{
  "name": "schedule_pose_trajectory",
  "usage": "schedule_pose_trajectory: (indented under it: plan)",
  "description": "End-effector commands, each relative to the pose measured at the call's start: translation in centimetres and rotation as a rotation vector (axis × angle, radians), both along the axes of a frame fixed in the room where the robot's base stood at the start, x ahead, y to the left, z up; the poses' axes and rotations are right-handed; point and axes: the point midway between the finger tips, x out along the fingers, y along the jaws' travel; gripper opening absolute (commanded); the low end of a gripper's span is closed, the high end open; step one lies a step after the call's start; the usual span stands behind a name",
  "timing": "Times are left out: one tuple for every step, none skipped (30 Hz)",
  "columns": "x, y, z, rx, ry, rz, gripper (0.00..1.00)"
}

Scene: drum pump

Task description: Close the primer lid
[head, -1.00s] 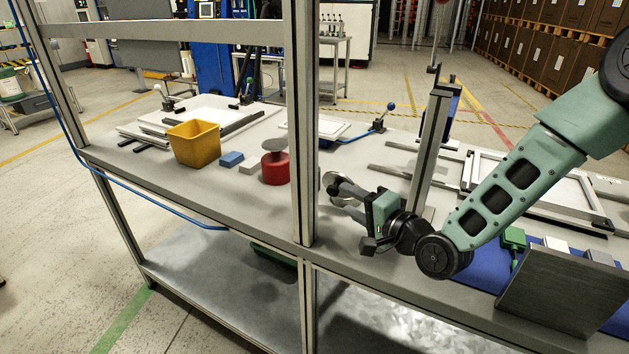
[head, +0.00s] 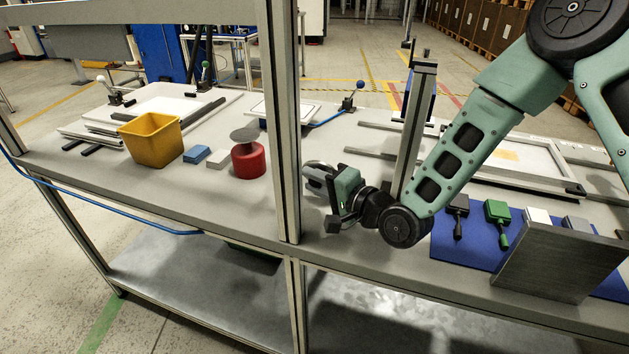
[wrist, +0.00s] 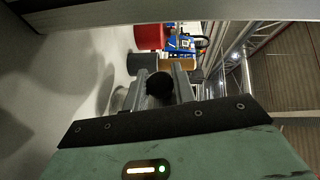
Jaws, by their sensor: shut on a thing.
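My gripper (head: 316,174) is low over the bench, just right of the front post in the head view. In the wrist view its two fingers (wrist: 160,88) are closed around a black round knob (wrist: 159,84). A pale, rounded metal piece (wrist: 118,99) shows beside the fingers and may be the primer lid; I cannot tell its tilt. In the head view the post and gripper hide most of it.
The front post (head: 284,130) stands close to my gripper's left.

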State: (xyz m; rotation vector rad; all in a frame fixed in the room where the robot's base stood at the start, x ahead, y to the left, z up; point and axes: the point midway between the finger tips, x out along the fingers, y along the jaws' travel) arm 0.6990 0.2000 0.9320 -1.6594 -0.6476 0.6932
Motion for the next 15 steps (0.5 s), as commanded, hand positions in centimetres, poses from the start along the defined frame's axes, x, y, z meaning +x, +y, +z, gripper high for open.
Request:
schedule_pose_trajectory:
  plan:
    - [0.0, 0.0, -0.02, 0.0, 0.0, 0.0, 0.0]
    - [0.0, 0.0, -0.02, 0.0, 0.0, 0.0, 0.0]
    - [0.01, -0.01, -0.01, -0.001, 0.001, 0.0, 0.0]
    - [0.01, -0.01, 0.0, 0.0, 0.001, 0.0, 0.0]
    - [0.02, -0.02, 0.02, 0.001, 0.004, -0.001, 0.0]
    - [0.04, -0.03, 0.06, 0.002, 0.007, 0.0, 0.0]
    - [0.06, -0.04, 0.09, 0.004, 0.01, -0.001, 0.0]
    - [0.1, -0.07, 0.15, 0.006, 0.015, -0.001, 0.0]
    - [0.15, -0.11, 0.23, 0.009, 0.024, -0.002, 0.0]
    - [0.2, -0.14, 0.3, 0.012, 0.031, -0.002, 0.0]
    - [0.25, -0.16, 0.37, 0.014, 0.041, -0.002, 0.0]
    - [0.31, -0.19, 0.48, 0.02, 0.057, -0.001, 0.0]
    - [0.38, -0.21, 0.6, 0.026, 0.07, -0.001, 0.0]
    - [0.47, -0.26, 0.71, 0.031, 0.085, -0.002, 0.0]
    - [0.6, -0.32, 0.84, 0.039, 0.107, -0.003, 0.0]
